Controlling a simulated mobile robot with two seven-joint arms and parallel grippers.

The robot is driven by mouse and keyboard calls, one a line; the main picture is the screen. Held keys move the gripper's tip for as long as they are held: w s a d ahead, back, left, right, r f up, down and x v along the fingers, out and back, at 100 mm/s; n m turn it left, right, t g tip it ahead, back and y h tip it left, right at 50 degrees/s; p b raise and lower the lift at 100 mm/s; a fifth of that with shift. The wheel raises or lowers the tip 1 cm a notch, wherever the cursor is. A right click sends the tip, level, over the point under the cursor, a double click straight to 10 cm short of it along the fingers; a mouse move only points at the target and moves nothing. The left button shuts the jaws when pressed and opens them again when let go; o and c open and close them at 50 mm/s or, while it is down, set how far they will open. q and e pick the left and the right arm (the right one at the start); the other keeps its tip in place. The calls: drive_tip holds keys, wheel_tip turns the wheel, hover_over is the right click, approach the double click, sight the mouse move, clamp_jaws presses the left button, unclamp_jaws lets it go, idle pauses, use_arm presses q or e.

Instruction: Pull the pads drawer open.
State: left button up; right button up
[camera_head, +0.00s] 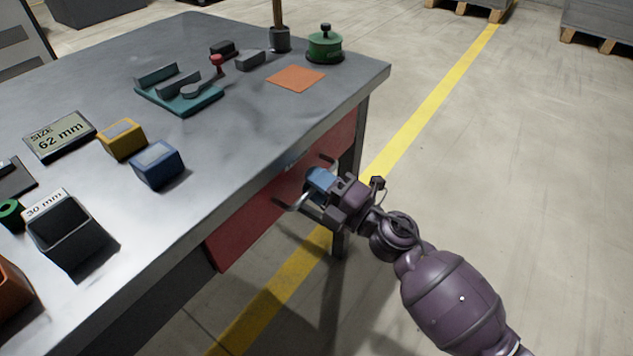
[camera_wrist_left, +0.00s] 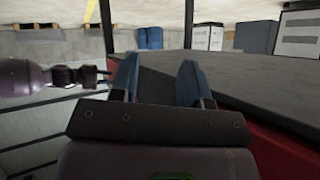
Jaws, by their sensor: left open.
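The red drawer front (camera_head: 245,228) sits under the near edge of the grey worktop (camera_head: 225,150), and no open gap shows above it. A metal bar handle (camera_head: 294,204) stands out from it. My right gripper (camera_head: 318,181), with blue fingertips, is at the middle of this handle; its own parts hide whether the fingers close around the bar. My left gripper (camera_wrist_left: 158,78) shows in the left wrist view, its two blue fingers apart with nothing between them. It is beside the worktop edge and a red panel (camera_wrist_left: 270,130). It is not in the head view.
On the worktop are a yellow block (camera_head: 121,138), a blue block (camera_head: 157,163), a dark bin (camera_head: 66,232), a teal fixture (camera_head: 180,95), an orange pad (camera_head: 295,78) and a green round piece (camera_head: 324,46). Floor right of the table is clear.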

clamp_jaws()
drive_tip(key=shift+d, duration=0.1)
use_arm(q)
drive_tip(key=g+p, duration=0.1)
drive_tip(key=p, duration=0.2)
drive_tip(key=shift+s+d+r, duration=0.1)
drive_tip(key=shift+r, duration=0.1)
use_arm(e)
drive_tip(key=r+v, duration=0.2)
drive_tip(key=v, duration=0.9)
drive_tip(key=r+v, duration=0.2)
drive_tip(key=v, duration=0.9)
drive_tip(key=shift+s+d, duration=0.45)
drive_tip(key=shift+r, duration=0.1)
drive_tip(key=shift+o, duration=1.1)
unclamp_jaws()
